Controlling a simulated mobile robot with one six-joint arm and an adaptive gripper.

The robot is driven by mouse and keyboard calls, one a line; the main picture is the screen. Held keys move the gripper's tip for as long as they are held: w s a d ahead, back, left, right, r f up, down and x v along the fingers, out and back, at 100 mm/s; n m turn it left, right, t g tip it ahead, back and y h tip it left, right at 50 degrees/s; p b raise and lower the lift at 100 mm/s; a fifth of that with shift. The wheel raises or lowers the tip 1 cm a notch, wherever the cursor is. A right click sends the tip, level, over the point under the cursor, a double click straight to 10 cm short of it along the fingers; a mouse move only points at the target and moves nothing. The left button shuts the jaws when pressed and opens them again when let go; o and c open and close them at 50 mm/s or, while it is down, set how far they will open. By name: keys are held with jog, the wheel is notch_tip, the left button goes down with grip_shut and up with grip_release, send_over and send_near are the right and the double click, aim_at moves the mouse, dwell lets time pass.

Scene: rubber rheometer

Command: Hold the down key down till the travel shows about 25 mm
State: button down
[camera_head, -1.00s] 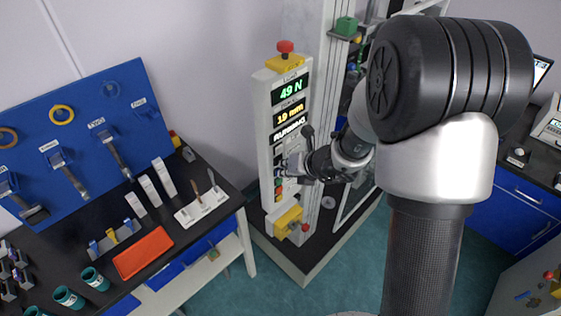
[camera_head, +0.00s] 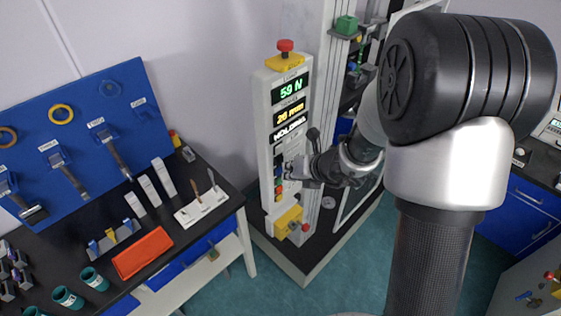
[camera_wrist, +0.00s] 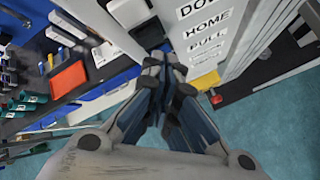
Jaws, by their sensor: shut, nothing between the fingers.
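The control panel (camera_head: 264,120) is a tall pale box with a lit display. Its top line (camera_head: 291,88) reads 59 N, the travel line (camera_head: 289,113) about 26 mm, and the status line (camera_head: 289,131) HOLDING. A column of coloured keys runs below. My gripper (camera_head: 289,172) is shut and empty, its tips at the key column. In the wrist view my gripper (camera_wrist: 166,62) is close to the panel face, beside the printed labels DOWN (camera_wrist: 196,9), HOME and PULL. The down key itself is hidden by the fingers; I cannot tell whether they touch it.
A red emergency button (camera_head: 285,45) tops the panel, and a yellow box with a red knob (camera_head: 289,221) is low on it. The machine's frame stands to the right. A bench (camera_head: 200,236) with specimens, cups and an orange tray (camera_head: 142,252) is at left.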

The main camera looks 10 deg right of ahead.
jog(key=s+d, duration=0.1)
jog(key=s, duration=0.1)
jog(key=s+d, duration=0.2)
dwell(0.5)
jog(key=shift+a+b, duration=0.1)
jog(key=shift+b, duration=0.2)
dwell(0.5)
jog(key=s+a+r+n+g+y+b, duration=0.1)
jog(key=s+a+r+n+g+b, duration=0.15)
jog(key=s+a+n+b, duration=0.6)
jog(key=s+a+r+n+g+y+p, duration=0.1)
jog(key=s+r+n, duration=0.3)
jog(key=n, duration=1)
jog(key=s+d+f+n+h+b, duration=0.3)
jog(key=s+d+n+h+b, duration=0.3)
jog(key=s+d+n, duration=0.3)
jog(key=s+n, duration=0.4)
jog(key=n, duration=0.2)
